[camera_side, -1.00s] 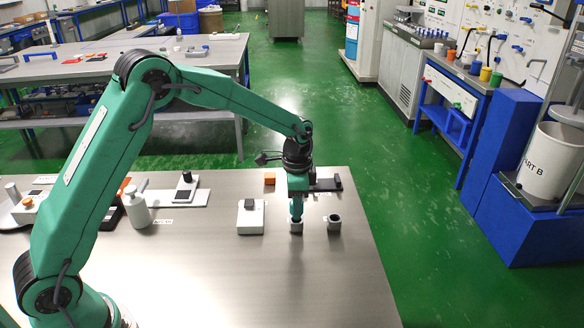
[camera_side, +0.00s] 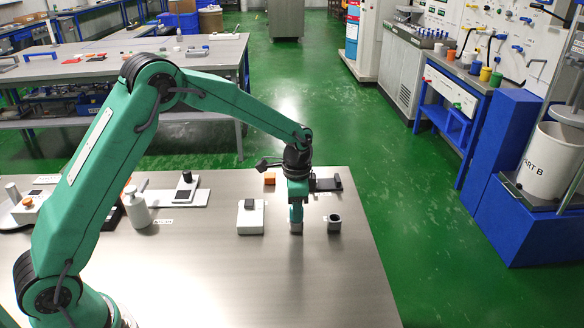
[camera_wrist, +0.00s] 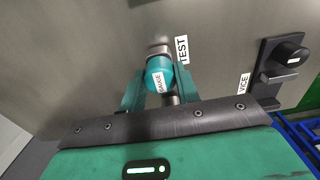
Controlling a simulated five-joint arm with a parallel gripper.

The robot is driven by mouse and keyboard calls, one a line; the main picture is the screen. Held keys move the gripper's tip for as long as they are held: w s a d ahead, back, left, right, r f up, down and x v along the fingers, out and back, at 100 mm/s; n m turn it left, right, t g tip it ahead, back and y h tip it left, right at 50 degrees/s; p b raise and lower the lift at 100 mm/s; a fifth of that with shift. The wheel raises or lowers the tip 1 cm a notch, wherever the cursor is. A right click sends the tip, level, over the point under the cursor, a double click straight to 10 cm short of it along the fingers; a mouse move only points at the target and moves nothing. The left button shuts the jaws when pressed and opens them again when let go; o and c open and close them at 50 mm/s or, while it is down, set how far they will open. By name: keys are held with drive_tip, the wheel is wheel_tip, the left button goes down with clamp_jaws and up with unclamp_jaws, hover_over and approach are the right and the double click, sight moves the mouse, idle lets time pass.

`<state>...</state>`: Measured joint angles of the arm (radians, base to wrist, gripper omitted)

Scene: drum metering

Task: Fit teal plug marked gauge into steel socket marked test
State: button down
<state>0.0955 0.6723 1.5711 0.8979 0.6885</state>
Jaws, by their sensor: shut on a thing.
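The teal plug (camera_wrist: 160,76) carries a GAUGE label and sits between the two teal fingers of my gripper (camera_wrist: 160,90). My gripper is shut on it. A steel socket (camera_wrist: 158,44) shows just beyond the plug, beside the TEST label (camera_wrist: 182,49). In the side view my gripper (camera_side: 296,215) points straight down over the steel socket (camera_side: 296,229), with its fingers close above or at the rim. The socket's mouth is hidden there, so I cannot tell how far the plug is inside.
A second open socket (camera_side: 334,224) stands close to the right. A black vice (camera_wrist: 288,52) with a VICE label and an orange block (camera_side: 269,178) lie behind. A white block device (camera_side: 251,217) stands to the left. The front of the table is clear.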

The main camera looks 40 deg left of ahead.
drive_tip(key=shift+f, duration=0.25)
drive_tip(key=c, duration=0.9)
unclamp_jaws()
drive_tip(key=shift+c, duration=0.2)
drive_tip(key=shift+r, duration=0.1)
drive_tip(key=shift+r, duration=3.8)
